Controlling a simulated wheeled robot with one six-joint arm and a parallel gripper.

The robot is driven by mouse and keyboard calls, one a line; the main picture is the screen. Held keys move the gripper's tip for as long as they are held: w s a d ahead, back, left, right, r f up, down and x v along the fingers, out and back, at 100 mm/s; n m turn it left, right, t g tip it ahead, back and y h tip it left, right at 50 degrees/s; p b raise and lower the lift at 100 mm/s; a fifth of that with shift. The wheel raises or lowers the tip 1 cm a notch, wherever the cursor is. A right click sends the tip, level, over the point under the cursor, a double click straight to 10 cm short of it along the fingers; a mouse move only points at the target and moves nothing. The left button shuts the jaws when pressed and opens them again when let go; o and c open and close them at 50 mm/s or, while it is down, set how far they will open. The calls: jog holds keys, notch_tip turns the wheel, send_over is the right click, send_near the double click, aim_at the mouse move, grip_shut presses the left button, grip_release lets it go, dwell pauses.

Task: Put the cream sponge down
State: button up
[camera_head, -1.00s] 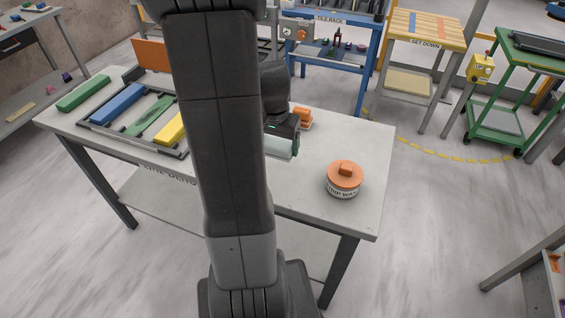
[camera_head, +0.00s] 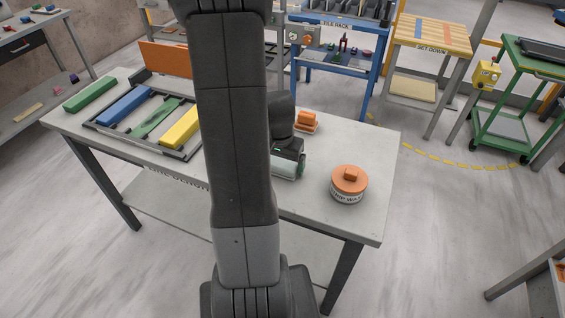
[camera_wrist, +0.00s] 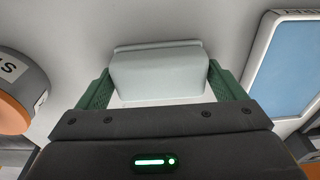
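The cream sponge, a pale block (camera_wrist: 160,72), sits between the two green fingers of my gripper (camera_wrist: 160,66) in the wrist view. The fingers lie against its two ends. In the head view the pale block (camera_head: 286,170) shows just right of my arm, under my gripper, low over the grey stone slab top (camera_head: 370,150). I cannot tell whether its underside touches the slab. My arm hides part of the slab.
A round tub with an orange lid (camera_head: 349,184) stands on the slab to the right. An orange block on a pale base (camera_head: 307,121) lies behind. A dark rack with coloured bars (camera_head: 90,121) is at left. A white-framed blue panel (camera_wrist: 295,65) is right in the wrist view.

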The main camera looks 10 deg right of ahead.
aim_at(281, 165)
jog(key=shift+o, duration=0.6)
jog(key=shift+r, duration=0.15)
jog(key=shift+r, duration=0.2)
notch_tip(281, 165, up, 12)
jog(key=s, duration=0.1)
jog(key=shift+a+f+p, duration=0.2)
jog(key=shift+a+p, duration=0.1)
jog(key=shift+a, duration=0.1)
jog(key=shift+s, duration=0.1)
